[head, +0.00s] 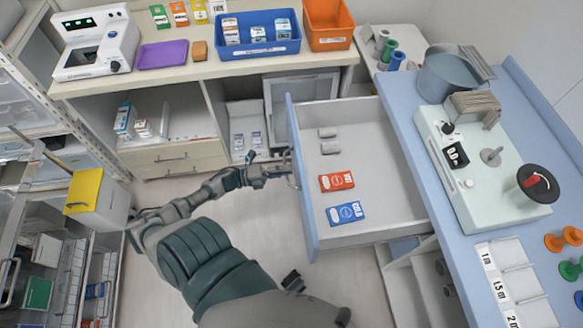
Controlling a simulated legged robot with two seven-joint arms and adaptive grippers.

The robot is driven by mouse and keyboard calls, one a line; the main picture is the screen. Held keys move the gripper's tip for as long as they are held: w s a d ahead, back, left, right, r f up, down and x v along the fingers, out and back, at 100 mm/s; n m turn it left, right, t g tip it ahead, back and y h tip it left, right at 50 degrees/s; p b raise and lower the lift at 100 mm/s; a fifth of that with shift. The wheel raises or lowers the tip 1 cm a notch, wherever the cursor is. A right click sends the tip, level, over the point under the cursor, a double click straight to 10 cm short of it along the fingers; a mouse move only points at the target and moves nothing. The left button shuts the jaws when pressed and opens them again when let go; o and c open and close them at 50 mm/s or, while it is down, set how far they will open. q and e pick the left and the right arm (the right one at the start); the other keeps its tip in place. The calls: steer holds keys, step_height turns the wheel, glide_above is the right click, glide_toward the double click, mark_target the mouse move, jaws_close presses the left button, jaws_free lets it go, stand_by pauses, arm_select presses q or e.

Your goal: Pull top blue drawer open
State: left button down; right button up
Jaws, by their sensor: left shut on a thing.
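The top blue drawer (303,195) under the blue counter on the right is pulled well out, and its light grey inside shows from above. Its handle (291,168) is on the outer side of the blue front, facing left. My left gripper (278,172) is at this handle and shut on it; the fingers partly hide the handle.
A yellow-lidded box (85,190) is at left. The floor (270,225) left of the drawer is clear.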

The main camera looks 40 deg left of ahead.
arm_select(q)
steer(key=shift+s+d+f, duration=0.15)
steer(key=shift+s+f, duration=0.2)
steer(key=c, duration=1.2)
jaws_free()
steer(key=shift+w+r, duration=0.1)
steer(key=shift+r, duration=0.05)
steer(key=v, duration=1.2)
